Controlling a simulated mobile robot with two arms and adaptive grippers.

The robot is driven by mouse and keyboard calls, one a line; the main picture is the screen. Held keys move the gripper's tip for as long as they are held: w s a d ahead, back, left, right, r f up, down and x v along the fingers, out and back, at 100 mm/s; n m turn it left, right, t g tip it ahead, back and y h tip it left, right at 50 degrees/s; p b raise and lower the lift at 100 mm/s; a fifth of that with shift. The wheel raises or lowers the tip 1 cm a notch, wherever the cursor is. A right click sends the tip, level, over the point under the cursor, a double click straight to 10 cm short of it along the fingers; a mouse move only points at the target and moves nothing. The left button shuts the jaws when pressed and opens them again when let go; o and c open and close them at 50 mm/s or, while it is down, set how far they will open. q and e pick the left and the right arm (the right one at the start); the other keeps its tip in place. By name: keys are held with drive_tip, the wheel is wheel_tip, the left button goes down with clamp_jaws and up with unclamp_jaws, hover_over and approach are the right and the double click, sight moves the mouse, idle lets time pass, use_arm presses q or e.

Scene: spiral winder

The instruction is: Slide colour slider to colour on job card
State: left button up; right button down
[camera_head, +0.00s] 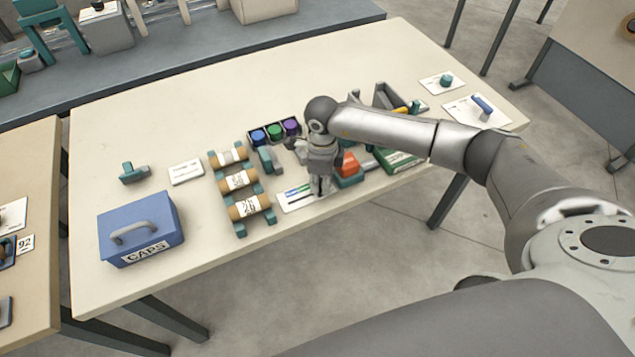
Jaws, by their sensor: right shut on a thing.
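My right gripper (320,187) points down at the front of the table, over the right part of a white plate (291,201) with green and blue bands. It is shut at this plate, where the colour slider is; the fingers hide the slider's knob, so its position along the bands cannot be told. A small white card (186,172) with dark print, apparently the job card, lies left of the rolls; its text is too small to read. My left gripper is not in view.
Blue, green and purple pots (275,132) stand behind the gripper. Several labelled rolls (239,180) rest on a teal rack to its left. A blue CAPS box (141,229) stands front left. An orange block (348,164) and green box (400,160) are close on the right.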

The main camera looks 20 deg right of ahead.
drive_tip(key=c, duration=1.3)
unclamp_jaws()
drive_tip(key=shift+d, duration=0.3)
wheel_tip(320, 180, up, 12)
